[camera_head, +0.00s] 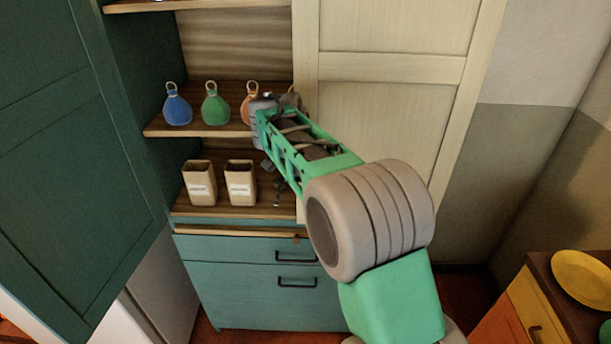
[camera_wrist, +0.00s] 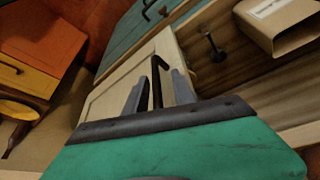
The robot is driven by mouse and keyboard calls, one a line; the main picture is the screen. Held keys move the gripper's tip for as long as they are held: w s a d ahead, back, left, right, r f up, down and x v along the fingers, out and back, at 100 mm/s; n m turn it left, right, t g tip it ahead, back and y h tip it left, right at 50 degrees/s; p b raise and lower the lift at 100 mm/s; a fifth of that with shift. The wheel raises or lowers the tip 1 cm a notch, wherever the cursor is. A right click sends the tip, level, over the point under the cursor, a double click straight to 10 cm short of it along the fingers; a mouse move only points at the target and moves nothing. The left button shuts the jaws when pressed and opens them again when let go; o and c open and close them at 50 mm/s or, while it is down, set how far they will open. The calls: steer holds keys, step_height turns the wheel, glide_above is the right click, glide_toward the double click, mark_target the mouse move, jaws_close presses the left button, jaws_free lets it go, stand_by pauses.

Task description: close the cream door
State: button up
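The cream door (camera_head: 385,125) stands at the right of the shelf unit in the head view, with the shelves to its left uncovered. Its panel also shows in the wrist view (camera_wrist: 105,102), with a dark bar handle (camera_wrist: 157,72) near its edge. My gripper (camera_wrist: 158,90) is at this handle. Its two grey fingers are apart, one on each side of the bar, with gaps showing. I cannot tell whether either finger touches it. In the head view my arm reaches across the door's left edge and hides the handle; the fingertips are not clear there.
Blue (camera_head: 177,105), green (camera_head: 215,104) and orange (camera_head: 249,106) bottle-like things stand on the middle shelf. Two beige cartons (camera_head: 200,183) (camera_head: 240,184) stand below. A dark green door (camera_head: 60,130) fills the left. A low cabinet (camera_head: 545,300) with a yellow plate (camera_head: 583,277) stands right.

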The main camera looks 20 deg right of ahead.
steer(key=v, duration=0.7)
steer(key=shift+r, duration=0.4)
steer(key=shift+a, duration=0.1)
